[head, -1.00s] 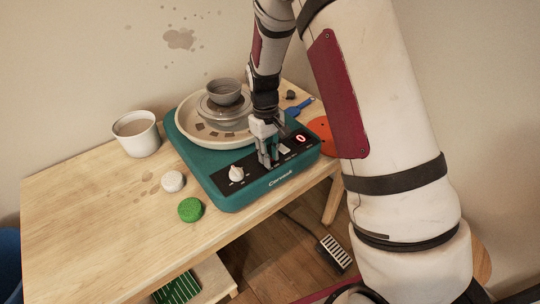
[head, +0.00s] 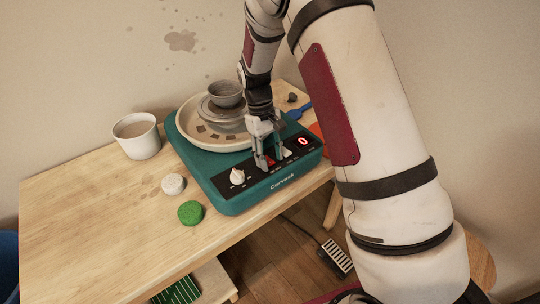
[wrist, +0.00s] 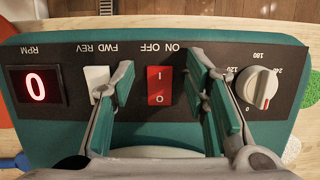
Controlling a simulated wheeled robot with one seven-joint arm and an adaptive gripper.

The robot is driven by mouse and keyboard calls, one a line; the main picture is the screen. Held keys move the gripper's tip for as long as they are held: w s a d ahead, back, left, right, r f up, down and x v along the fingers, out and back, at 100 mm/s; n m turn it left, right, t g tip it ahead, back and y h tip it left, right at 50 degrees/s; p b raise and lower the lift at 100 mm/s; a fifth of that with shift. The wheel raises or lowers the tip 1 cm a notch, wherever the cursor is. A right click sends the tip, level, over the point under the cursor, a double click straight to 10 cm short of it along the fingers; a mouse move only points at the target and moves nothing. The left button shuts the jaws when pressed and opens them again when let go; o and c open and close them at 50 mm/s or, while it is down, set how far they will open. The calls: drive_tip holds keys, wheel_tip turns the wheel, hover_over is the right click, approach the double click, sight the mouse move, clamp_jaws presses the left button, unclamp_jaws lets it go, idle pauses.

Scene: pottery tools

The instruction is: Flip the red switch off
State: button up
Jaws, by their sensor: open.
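The red switch (wrist: 159,86) is a rocker marked I and O on the black panel of a teal pottery wheel (head: 243,203). It sits under the ON OFF label in the wrist view, and it also shows between the fingers in the head view (head: 270,159). My gripper (wrist: 163,88) is open and empty, with its teal-padded fingers on either side of the red switch. One finger is beside the white FWD REV switch (wrist: 97,78), the other beside the white dial (wrist: 256,87). I cannot tell whether the fingertips touch the panel.
The display (head: 303,141) reads a red 0. A grey bowl (head: 226,93) stands on the wheel behind my gripper. A white cup (head: 137,136), a white round piece (head: 173,184) and a green one (head: 190,212) are on the table's left part. The table's front left is clear.

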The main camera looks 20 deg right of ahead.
drive_tip(key=shift+r, duration=0.1)
drive_tip(key=d+v, duration=0.1)
drive_tip(key=v, duration=1)
drive_tip(key=shift+a+r, duration=0.4)
drive_tip(key=shift+a, duration=0.1)
drive_tip(key=shift+w, duration=0.1)
